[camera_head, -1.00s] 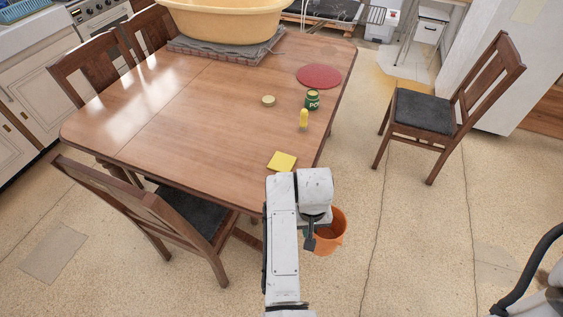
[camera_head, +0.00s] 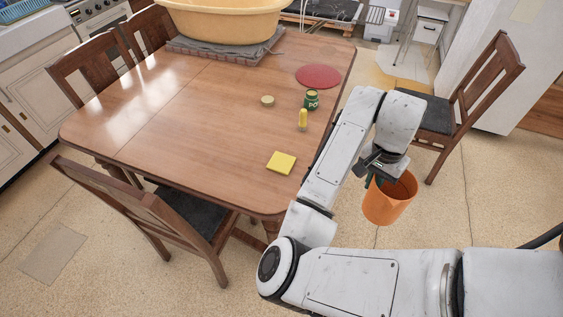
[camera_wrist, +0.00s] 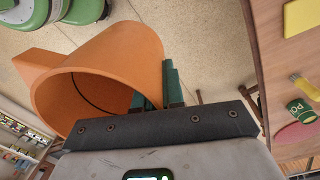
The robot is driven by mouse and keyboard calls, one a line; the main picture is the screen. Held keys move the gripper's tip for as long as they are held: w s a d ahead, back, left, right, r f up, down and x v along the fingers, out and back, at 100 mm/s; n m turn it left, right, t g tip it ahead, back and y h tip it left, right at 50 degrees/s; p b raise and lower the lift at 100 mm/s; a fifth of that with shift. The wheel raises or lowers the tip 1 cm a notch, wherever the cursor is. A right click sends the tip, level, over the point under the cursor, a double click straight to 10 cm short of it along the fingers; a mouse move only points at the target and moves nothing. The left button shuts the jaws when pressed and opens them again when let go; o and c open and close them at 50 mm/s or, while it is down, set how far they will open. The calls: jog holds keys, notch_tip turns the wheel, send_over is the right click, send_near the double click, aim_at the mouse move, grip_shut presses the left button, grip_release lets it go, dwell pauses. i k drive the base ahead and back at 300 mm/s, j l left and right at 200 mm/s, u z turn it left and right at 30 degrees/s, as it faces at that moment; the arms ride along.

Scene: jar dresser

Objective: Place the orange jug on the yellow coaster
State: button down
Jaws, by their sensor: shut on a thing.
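The orange jug (camera_head: 391,201) hangs from my gripper (camera_head: 373,179), to the right of the table and over the floor. In the wrist view the jug (camera_wrist: 110,62) is held by its wall between the green fingers of my gripper (camera_wrist: 160,88), its open mouth facing the lower left of the picture. The yellow coaster (camera_head: 281,162) lies flat and bare near the table's right front edge, left of the jug and apart from it. The coaster also shows at the upper right of the wrist view (camera_wrist: 302,15).
On the wooden table (camera_head: 190,130) stand a green jar (camera_head: 311,100), a small yellow item (camera_head: 303,119), a round lid (camera_head: 267,101), a red round mat (camera_head: 318,76) and a large tub (camera_head: 225,18). Chairs surround the table; one chair (camera_head: 439,118) stands right, behind my arm.

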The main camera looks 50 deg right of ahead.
aim_at(284, 157)
jog(key=i+l, duration=0.7)
jog(key=i, duration=0.2)
